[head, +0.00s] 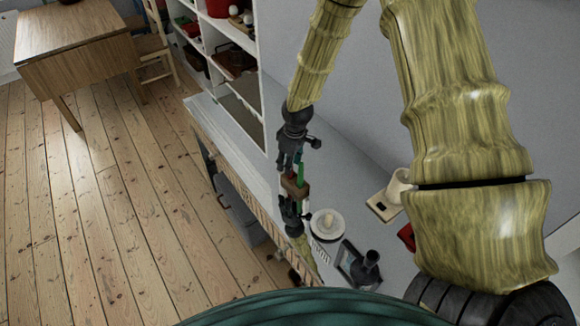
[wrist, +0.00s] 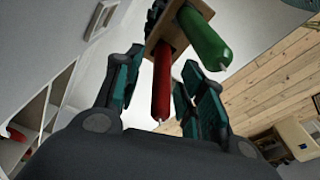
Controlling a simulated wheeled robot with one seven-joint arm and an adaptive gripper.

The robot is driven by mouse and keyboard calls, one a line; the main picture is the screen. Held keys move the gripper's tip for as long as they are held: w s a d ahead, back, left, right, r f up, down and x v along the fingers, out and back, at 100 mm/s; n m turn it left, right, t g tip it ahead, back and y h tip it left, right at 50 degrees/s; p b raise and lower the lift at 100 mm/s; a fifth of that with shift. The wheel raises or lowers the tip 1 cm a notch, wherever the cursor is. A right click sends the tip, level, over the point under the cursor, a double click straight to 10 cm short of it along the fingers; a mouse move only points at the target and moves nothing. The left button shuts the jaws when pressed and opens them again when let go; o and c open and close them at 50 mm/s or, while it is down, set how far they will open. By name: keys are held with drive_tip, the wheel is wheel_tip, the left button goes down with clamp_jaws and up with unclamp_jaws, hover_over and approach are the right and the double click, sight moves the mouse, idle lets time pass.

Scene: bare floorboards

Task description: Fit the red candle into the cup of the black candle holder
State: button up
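The red candle (wrist: 161,85) stands in a wooden block (wrist: 192,17) beside a green candle (wrist: 207,40). In the head view the block (head: 294,188) sits below my gripper (head: 288,166), with the green candle (head: 300,172) showing and the red one (head: 291,178) partly hidden. My gripper's fingers (wrist: 158,82) are spread on either side of the red candle in the wrist view. Gaps show between them and the candle, so it appears open. A black object (head: 368,263), apparently the candle holder, stands on the counter nearer the camera; its cup opening is hard to make out.
A white dish with a pale candle (head: 327,223) lies between block and black holder. A white mug (head: 398,186) sits by a wooden board (head: 381,209) to the right, near a red item (head: 407,236). White shelves (head: 225,22) stand behind. The floorboards at left are clear.

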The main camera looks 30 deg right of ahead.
drive_tip(key=shift+f, duration=0.5)
clamp_jaws()
drive_tip(key=shift+r, duration=0.15)
